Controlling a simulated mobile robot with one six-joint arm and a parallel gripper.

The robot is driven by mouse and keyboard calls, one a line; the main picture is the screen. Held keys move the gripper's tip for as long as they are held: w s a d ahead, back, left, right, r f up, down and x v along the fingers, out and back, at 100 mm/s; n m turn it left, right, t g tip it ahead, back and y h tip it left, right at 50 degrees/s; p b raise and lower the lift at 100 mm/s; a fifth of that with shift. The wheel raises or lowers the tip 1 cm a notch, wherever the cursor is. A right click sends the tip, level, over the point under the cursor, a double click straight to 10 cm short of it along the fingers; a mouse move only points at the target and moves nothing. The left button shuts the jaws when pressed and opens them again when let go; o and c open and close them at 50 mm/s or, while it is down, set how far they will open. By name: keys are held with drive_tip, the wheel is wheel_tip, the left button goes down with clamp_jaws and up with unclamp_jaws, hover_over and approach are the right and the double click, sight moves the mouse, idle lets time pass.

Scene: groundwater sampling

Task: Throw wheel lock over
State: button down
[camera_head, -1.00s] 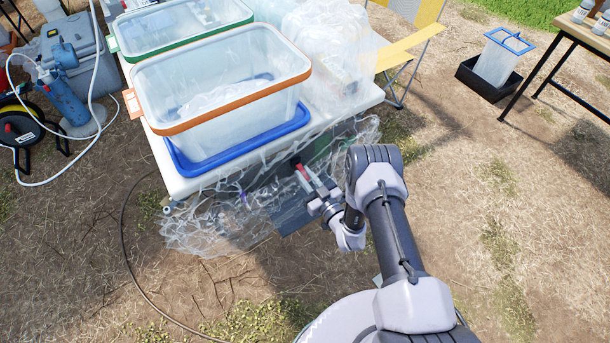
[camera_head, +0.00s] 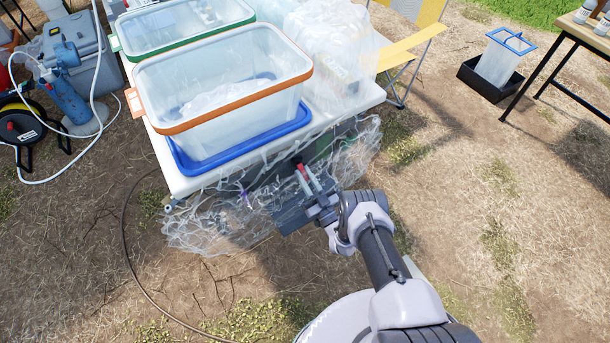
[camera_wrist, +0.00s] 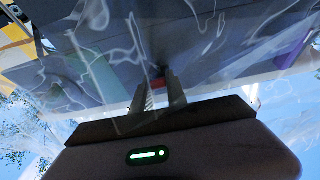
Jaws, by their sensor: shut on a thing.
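The wheel lock appears as a small red lever (camera_head: 301,171) low under the front edge of the white table, by the plastic film. My gripper (camera_head: 307,178) reaches it from the lower right, with its two fingers closed around the red part. In the wrist view, a bit of the red lever (camera_wrist: 158,84) shows between the fingertips of my gripper (camera_wrist: 158,91). The wheel itself and most of the lock are hidden by the film, shadow and fingers.
Crumpled clear film (camera_head: 215,222) hangs under the white table (camera_head: 160,160). Above stand a clear bin with an orange rim (camera_head: 240,105) and a blue tray (camera_head: 190,165). A dark cable (camera_head: 127,235) lies on the ground at left.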

drive_tip(key=c, duration=1.3)
unclamp_jaws()
drive_tip(key=v, duration=0.7)
drive_tip(key=g+h+p, duration=0.2)
drive_tip(key=g+p, duration=0.1)
drive_tip(key=p, duration=0.3)
approach(307, 179)
drive_tip(key=b+x, duration=0.6)
drive_tip(key=x, duration=0.3)
drive_tip(key=shift+w+a+r, duration=0.1)
drive_tip(key=shift+w+a, duration=0.1)
drive_tip(key=shift+a, duration=0.05)
drive_tip(key=shift+w+a+r, duration=0.15)
drive_tip(key=shift+w+a, duration=0.15)
drive_tip(key=shift+w, duration=0.1)
